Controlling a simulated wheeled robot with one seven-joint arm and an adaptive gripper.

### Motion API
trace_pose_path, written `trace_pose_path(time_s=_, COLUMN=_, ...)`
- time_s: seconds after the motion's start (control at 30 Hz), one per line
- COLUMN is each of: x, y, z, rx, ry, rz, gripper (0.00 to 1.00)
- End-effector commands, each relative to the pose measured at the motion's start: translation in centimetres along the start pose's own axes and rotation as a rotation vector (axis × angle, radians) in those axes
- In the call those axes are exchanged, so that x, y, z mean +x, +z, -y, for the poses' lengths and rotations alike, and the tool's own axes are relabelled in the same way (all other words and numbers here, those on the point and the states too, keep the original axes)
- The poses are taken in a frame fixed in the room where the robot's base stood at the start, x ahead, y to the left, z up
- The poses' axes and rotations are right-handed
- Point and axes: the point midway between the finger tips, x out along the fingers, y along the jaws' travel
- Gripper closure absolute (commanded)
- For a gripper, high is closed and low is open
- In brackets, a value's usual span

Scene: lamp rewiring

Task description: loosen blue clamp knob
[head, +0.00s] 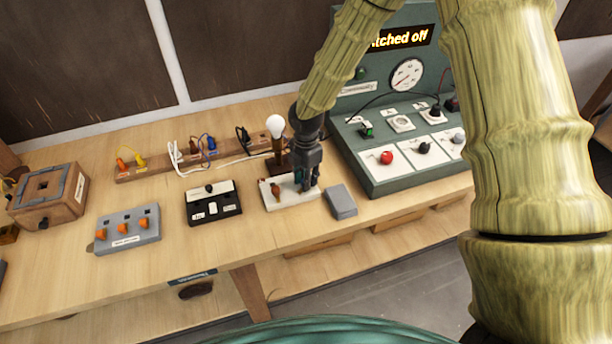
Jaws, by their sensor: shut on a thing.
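My gripper (309,182) points straight down over the right part of a small white board (268,205) on the bench. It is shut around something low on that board. A bit of blue-green shows at the fingers, where the blue clamp knob is; the fingers hide nearly all of it, so its turn cannot be seen. A brown knob (275,190) stands on the left part of the same board, clear of the fingers. A lamp with a white bulb (276,126) stands just behind the board.
A grey block (340,201) lies close right of the gripper. The green console (390,180), its display partly reading "tched off", stands further right. A black switch box (213,208) and a grey box with orange knobs (127,231) are left. A cord rack (150,170) is behind.

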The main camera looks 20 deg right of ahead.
Motion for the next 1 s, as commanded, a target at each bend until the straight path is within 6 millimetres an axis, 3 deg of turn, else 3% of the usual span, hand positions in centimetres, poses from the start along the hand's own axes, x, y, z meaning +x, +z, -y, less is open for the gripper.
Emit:
trace_pose_path(time_s=0.63, x=-0.06, y=0.05, z=-0.12, rx=-0.046, ry=0.002, rz=0.001, gripper=1.0)
trace_pose_path(time_s=0.67, x=-0.06, y=0.05, z=-0.12, rx=-0.046, ry=0.002, rz=0.001, gripper=0.72)
trace_pose_path(time_s=0.73, x=-0.06, y=0.04, z=-0.1, rx=-0.046, ry=0.002, rz=0.0, gripper=0.59)
trace_pose_path(time_s=0.77, x=-0.05, y=0.04, z=-0.1, rx=-0.046, ry=0.002, rz=0.0, gripper=0.56)
trace_pose_path(time_s=1.0, x=-0.01, y=0.01, z=-0.05, rx=-0.046, ry=0.001, rz=0.0, gripper=0.56)
